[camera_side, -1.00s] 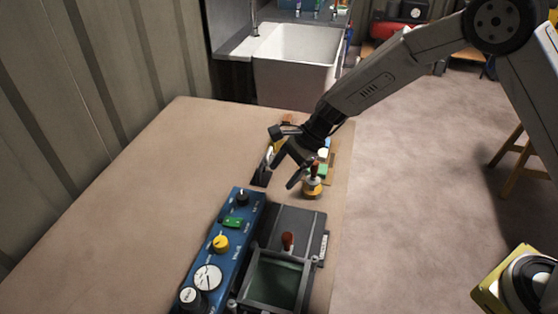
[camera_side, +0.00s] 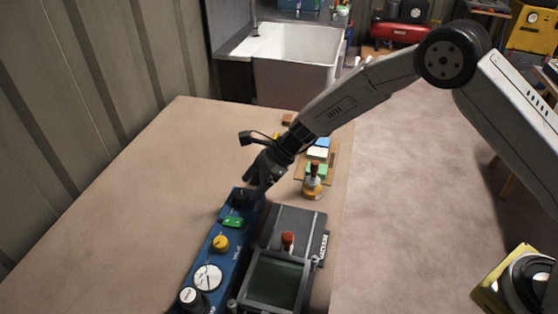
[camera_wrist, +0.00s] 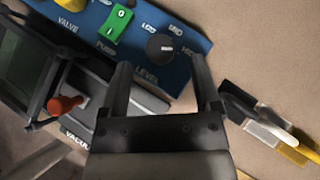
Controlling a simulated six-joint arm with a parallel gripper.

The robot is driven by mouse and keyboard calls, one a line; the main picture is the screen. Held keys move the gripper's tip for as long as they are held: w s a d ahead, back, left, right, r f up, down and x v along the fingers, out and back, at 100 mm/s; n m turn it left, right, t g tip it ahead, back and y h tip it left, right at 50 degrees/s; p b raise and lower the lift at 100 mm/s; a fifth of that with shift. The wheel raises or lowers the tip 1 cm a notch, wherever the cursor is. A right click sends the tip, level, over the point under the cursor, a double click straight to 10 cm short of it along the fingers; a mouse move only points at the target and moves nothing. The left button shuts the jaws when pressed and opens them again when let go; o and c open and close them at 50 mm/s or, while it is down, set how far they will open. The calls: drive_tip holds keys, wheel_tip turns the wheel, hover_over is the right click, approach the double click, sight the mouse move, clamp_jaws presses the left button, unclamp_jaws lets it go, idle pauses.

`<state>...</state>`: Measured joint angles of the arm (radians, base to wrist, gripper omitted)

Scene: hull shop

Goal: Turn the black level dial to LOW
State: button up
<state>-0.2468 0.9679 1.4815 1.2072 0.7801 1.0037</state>
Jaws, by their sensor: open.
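The black level dial (camera_wrist: 158,47) sits on the blue control panel (camera_wrist: 185,75), with LOW, MID and a partly legible HIGH label around it and LEVEL printed beside it. A short white mark shows on the right part of its top, on the side toward the HIGH label. My gripper (camera_wrist: 160,63) is open, its two fingers apart on either side of the dial in the wrist view, with nothing between them. In the side view my gripper (camera_side: 252,183) is just above the dial (camera_side: 241,196) at the panel's far end and partly covers it. Contact cannot be told.
A green switch (camera_wrist: 117,22) and a yellow valve knob (camera_side: 220,243) share the panel. A red-handled lever (camera_side: 287,240) stands on the dark unit to the right. The table's left is clear.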

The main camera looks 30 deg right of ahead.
sight(242, 195)
drive_tip(key=shift+x, duration=2.25)
clamp_jaws()
drive_tip(key=shift+n+g, duration=0.3)
drive_tip(key=shift+n, duration=0.1)
drive_tip(key=n+g, duration=0.3)
drive_tip(key=n, duration=0.1)
drive_tip(key=shift+n+g, duration=0.3)
drive_tip(key=shift+n+g+h, duration=0.9)
drive_tip(key=shift+n+g, duration=0.3)
drive_tip(key=shift+n, duration=0.6)
drive_tip(key=shift+n+g+h, duration=0.4)
drive_tip(key=shift+n+g, duration=0.1)
drive_tip(key=shift+n, duration=0.3)
